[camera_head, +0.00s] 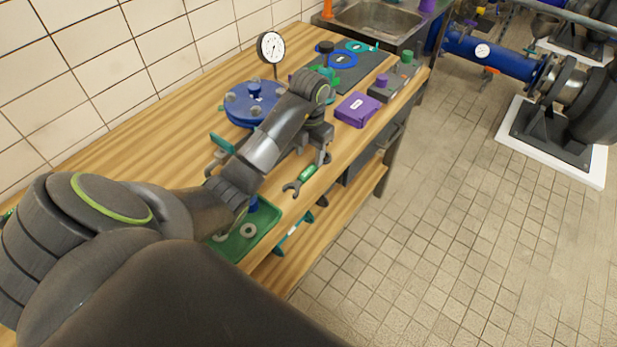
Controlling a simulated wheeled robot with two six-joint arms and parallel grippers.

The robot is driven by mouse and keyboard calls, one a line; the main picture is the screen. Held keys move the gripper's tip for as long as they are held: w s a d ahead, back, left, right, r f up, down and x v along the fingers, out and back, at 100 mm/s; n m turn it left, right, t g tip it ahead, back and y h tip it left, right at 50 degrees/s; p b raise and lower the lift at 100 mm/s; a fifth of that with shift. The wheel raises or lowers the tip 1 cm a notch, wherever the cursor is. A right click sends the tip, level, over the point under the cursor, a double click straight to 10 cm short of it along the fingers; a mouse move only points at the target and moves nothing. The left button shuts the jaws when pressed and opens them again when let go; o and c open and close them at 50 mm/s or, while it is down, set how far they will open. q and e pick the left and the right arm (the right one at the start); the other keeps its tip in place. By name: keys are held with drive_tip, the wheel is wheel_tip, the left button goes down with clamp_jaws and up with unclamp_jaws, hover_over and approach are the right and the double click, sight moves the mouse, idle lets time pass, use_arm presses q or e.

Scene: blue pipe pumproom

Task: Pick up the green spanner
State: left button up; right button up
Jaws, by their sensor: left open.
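The green spanner (306,174) lies on the wooden workbench near its front edge, with a green handle and a grey open jaw end toward the lower left. My left gripper (314,155) points down just above and behind the spanner's upper end, open. Its fingers partly cover that end, and I cannot tell whether they touch it. My left arm reaches in from the lower left across the bench. My right gripper is not in view.
A blue flanged disc (240,106) and a pressure gauge (271,46) stand behind my arm. A purple box (357,109) lies to the right. A green tray (262,226) with washers is partly hidden by my arm. The tiled floor (440,220) to the right is clear.

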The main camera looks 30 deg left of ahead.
sight(309, 170)
use_arm(q)
drive_tip(key=shift+f+b, duration=0.95)
drive_tip(key=shift+f, duration=0.35)
wheel_tip(309, 170, down, 2)
drive_tip(key=shift+a+f+b, duration=0.15)
drive_tip(key=shift+f+b, duration=0.1)
drive_tip(key=shift+b, duration=0.35)
drive_tip(key=shift+f+p, duration=0.3)
drive_tip(key=shift+p, duration=0.2)
drive_tip(key=shift+f, duration=0.4)
clamp_jaws()
